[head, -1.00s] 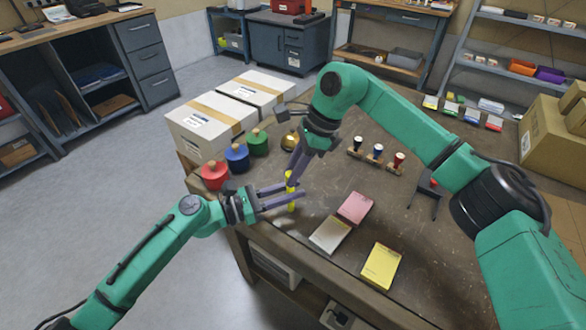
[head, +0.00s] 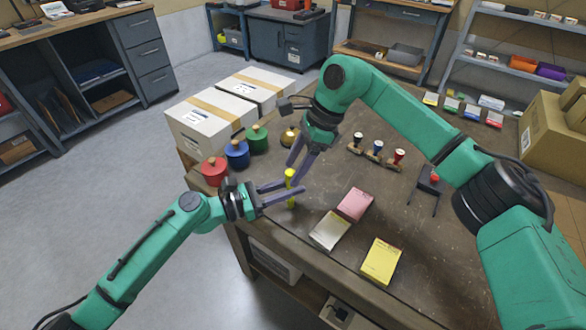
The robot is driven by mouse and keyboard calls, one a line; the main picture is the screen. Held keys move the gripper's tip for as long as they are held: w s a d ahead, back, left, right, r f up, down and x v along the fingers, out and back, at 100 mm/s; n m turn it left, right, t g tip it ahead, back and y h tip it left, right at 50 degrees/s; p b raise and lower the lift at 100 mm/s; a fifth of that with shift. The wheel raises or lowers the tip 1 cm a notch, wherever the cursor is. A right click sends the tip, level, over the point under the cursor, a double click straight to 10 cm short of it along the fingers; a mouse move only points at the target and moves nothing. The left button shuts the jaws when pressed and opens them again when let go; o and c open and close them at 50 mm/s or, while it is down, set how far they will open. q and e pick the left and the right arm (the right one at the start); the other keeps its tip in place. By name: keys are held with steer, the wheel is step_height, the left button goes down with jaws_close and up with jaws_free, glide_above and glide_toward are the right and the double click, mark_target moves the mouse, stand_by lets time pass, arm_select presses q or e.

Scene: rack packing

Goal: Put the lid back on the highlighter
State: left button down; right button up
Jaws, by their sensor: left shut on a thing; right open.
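The yellow highlighter (head: 291,191) stands upright at the front left part of the table. My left gripper (head: 296,190) comes in from the left and is shut on the highlighter's body. A yellow piece, seemingly the lid (head: 290,174), sits at the top of the highlighter in line with it; I cannot tell at this size how far it is seated. My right gripper (head: 298,163) is open, pointing down, with its fingers just above and around the top of the highlighter.
Red (head: 213,173), blue (head: 237,157) and green (head: 257,141) pots stand left of the grippers. Pink (head: 355,204), white (head: 330,231) and yellow (head: 381,262) pads lie to the right. A stamp rack (head: 375,157) stands behind them. White boxes (head: 203,126) are at the back left.

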arm_select(q)
steer(key=c, duration=0.6)
jaws_free()
arm_select(e)
steer(key=v, duration=1)
steer(key=shift+r, duration=0.25)
steer(key=shift+d, duration=0.1)
arm_select(q)
steer(key=shift+s+a+f, duration=0.1)
steer(key=shift+s+a, duration=0.1)
steer(key=shift+a, duration=0.3)
steer(key=b+v, duration=0.2)
steer(key=v, duration=1.1)
steer(key=shift+a, duration=0.25)
arm_select(e)
step_height(320, 180, down, 2)
steer(key=shift+f, duration=0.1)
arm_select(q)
steer(key=shift+s, duration=0.1)
